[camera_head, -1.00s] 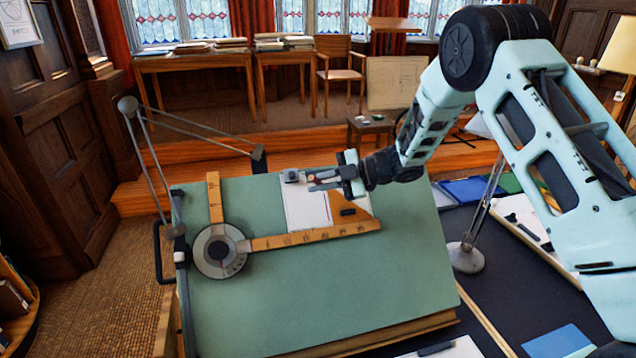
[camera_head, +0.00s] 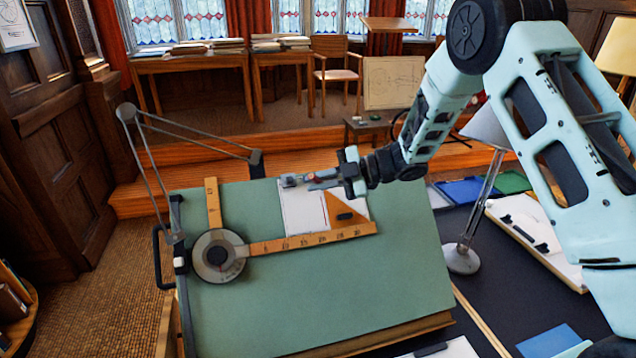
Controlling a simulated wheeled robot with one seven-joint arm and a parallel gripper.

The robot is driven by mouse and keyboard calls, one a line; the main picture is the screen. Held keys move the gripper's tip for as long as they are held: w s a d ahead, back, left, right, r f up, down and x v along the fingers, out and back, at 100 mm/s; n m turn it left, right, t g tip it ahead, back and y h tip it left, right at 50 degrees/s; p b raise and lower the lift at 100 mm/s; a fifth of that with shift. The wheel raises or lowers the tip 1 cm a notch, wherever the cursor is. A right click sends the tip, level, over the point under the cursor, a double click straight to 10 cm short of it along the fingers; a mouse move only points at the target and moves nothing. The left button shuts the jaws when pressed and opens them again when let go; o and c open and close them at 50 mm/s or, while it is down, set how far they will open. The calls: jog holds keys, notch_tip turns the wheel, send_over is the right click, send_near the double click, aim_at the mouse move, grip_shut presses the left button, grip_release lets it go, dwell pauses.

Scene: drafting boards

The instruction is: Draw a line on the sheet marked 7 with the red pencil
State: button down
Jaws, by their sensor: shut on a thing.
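A white sheet (camera_head: 299,213) lies on the upper part of the tilted green drafting board (camera_head: 330,285). I cannot read any number on it. An orange set square (camera_head: 341,220) with a dark handle lies over its right side, against the wooden ruler arm (camera_head: 312,239). A thin reddish line shows on the sheet along the set square's left edge. My gripper (camera_head: 303,181) is at the sheet's top edge, fingers pointing left. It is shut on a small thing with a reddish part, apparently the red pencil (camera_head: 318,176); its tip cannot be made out.
The drafting machine's round head (camera_head: 219,256) joins the ruler arms at the board's left. A lamp (camera_head: 463,258) stands on the dark table to the right, near blue and green folders (camera_head: 462,190) and a white tray (camera_head: 535,240). The lower board is clear.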

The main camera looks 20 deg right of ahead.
jog(key=shift+s+r+p, duration=0.35)
jog(key=shift+s+r, duration=0.05)
jog(key=shift+r, duration=0.35)
jog(key=shift+s+r+p, duration=0.4)
jog(key=shift+r, duration=0.4)
jog(key=shift+s+r+p, duration=0.35)
jog(key=shift+s+r, duration=0.05)
jog(key=shift+r, duration=0.35)
